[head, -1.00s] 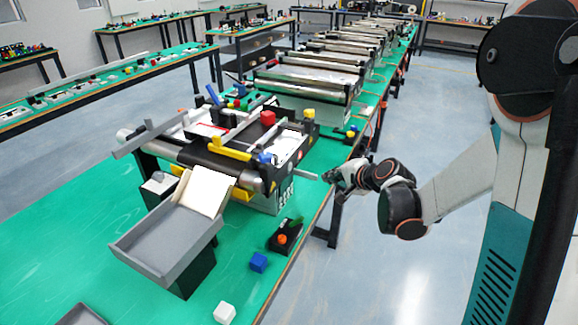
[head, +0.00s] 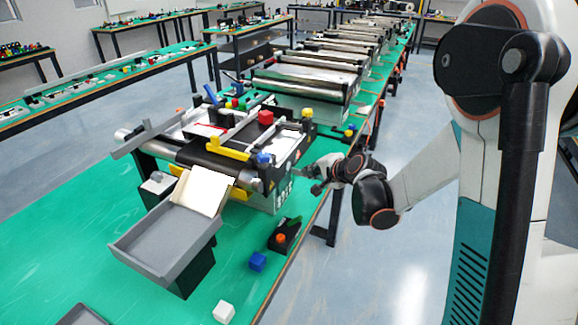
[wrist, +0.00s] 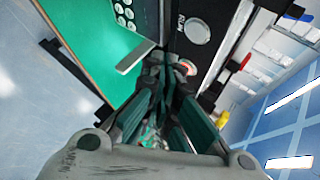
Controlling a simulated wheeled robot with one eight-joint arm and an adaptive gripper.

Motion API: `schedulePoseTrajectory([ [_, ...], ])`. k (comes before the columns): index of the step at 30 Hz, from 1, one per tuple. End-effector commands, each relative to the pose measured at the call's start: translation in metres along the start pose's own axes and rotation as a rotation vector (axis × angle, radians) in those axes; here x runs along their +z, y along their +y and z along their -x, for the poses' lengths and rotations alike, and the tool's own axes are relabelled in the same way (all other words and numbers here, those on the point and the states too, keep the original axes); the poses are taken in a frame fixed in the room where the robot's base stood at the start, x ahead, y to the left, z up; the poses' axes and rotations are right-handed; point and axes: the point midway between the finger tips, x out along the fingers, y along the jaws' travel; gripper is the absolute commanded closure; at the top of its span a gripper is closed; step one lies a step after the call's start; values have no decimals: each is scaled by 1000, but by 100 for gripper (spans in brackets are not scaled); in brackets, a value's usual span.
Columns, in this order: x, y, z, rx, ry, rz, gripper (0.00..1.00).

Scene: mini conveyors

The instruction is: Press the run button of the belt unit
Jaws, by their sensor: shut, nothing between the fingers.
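The belt unit (head: 205,158) stands on the green table, its dark belt leading to a grey chute. Its side panel faces my gripper (head: 302,171), which is shut and empty close beside that panel in the head view. In the wrist view, a round grey button (wrist: 197,31) next to the word RUN sits on the dark panel. The tips of my gripper (wrist: 166,62) are a little below and left of this button in that picture. A second round, reddish control (wrist: 187,68) is partly hidden beside the fingers. I cannot tell whether the fingertips touch the panel.
A grey chute tray (head: 160,250) stands in front of the unit. More conveyors (head: 305,85) line up behind. The floor at right is clear.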

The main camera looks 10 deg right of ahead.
Motion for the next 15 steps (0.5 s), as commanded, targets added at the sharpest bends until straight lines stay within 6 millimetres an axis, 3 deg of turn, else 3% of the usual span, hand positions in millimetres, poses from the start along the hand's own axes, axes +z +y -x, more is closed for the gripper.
schedulePoseTrajectory([
  [6,11,-11,-16,0,-1,2,100],
  [15,15,-15,-21,0,1,0,100],
])
